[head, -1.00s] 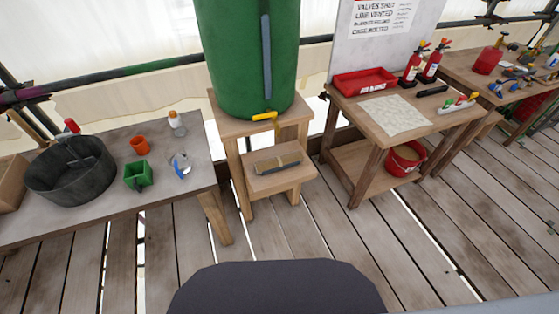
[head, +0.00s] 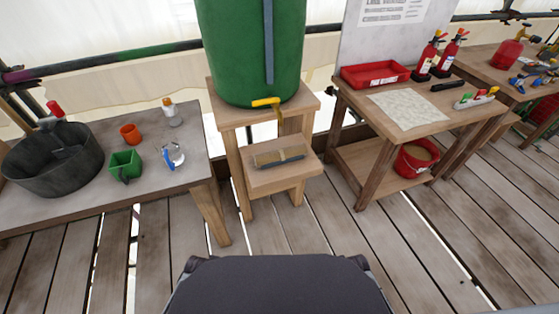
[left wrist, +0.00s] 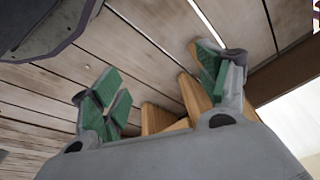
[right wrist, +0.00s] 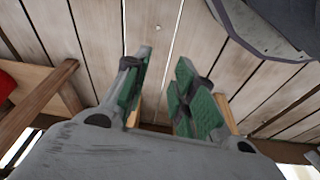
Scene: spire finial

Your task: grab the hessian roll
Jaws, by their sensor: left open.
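I cannot make out a hessian roll in any view. My left gripper (left wrist: 160,92) shows in the left wrist view with its green-padded fingers wide apart and nothing between them. My right gripper (right wrist: 160,90) shows in the right wrist view, its fingers apart with an empty gap over the plank floor. Neither gripper shows in the head view.
A grey table (head: 185,183) at left holds a dark tub (head: 45,178), a green pot (head: 125,164) and an orange cup (head: 130,134). A green barrel (head: 235,50) stands on a wooden stand; a brush (head: 278,158) lies on its lower step. A workbench (head: 368,132) stands right. Plank floor is clear.

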